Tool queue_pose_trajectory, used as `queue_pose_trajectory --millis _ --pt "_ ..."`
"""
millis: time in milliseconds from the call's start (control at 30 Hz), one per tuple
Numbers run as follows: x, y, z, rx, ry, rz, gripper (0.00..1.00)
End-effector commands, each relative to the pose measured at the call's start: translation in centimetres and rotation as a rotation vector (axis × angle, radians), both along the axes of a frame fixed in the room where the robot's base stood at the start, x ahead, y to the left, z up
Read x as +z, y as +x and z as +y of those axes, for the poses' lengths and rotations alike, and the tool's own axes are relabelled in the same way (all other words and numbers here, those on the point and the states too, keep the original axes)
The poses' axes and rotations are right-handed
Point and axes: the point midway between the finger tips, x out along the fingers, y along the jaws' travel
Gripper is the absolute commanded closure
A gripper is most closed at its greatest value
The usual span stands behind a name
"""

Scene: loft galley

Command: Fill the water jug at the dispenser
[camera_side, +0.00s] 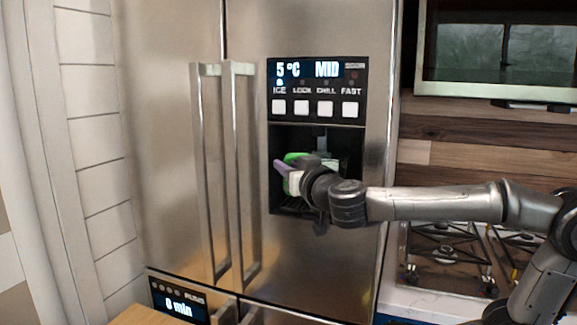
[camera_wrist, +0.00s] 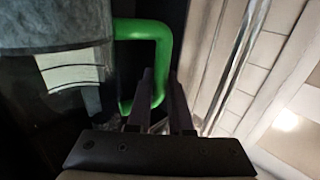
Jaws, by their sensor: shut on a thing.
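The water jug has a green handle (camera_wrist: 160,45) and a clear greyish body (camera_wrist: 75,75), which fills the left of the wrist view. My gripper (camera_wrist: 161,78) is shut on the handle, with its dark fingers at the handle's upright part. In the side view my gripper (camera_side: 284,168) is at the dispenser recess (camera_side: 350,145) in the fridge door, and a bit of green handle (camera_side: 296,157) shows above its fingers. My wrist hides most of the jug there. I cannot tell the water level or whether the jug touches the recess floor.
The dispenser panel (camera_side: 318,90) above the recess reads 5 °C and MID, over a row of white buttons. Long fridge door handles (camera_side: 240,170) stand out just left of the recess. A hob (camera_side: 450,255) is at the right, and a wooden surface (camera_side: 140,316) at the lower left.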

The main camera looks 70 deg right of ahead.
Motion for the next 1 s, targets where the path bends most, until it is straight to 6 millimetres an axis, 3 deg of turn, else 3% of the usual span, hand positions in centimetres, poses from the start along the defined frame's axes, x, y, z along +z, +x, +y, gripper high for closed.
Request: queue_pose_trajectory --millis 700,1000 --pt "0.0 0.0 3.9 0.003 0.001 0.001 1.0" --pt "0.0 -0.1 4.2 -0.001 0.001 0.001 1.0"
